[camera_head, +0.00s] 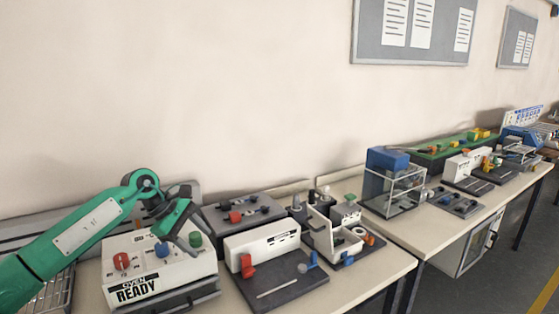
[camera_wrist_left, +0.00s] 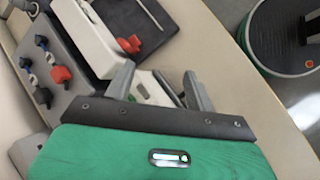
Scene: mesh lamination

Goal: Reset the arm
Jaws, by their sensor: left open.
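My left arm comes in from the left in the head view. Its gripper (camera_head: 176,226) hangs above the white box marked "OVEN READY" (camera_head: 130,265), which has red, blue and green knobs on top. In the left wrist view my left gripper (camera_wrist_left: 158,84) has its two fingers spread apart with nothing between them. Below the fingers are a white block (camera_wrist_left: 95,40) and the pale table top (camera_wrist_left: 225,75). My right gripper is in neither view.
A dark board with a white housing and red lever (camera_head: 262,258) stands right of the box. Further right are a white fixture (camera_head: 335,238), a clear case with a blue top (camera_head: 392,180) and a second table with more devices. A wire rack (camera_head: 55,292) sits at the left.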

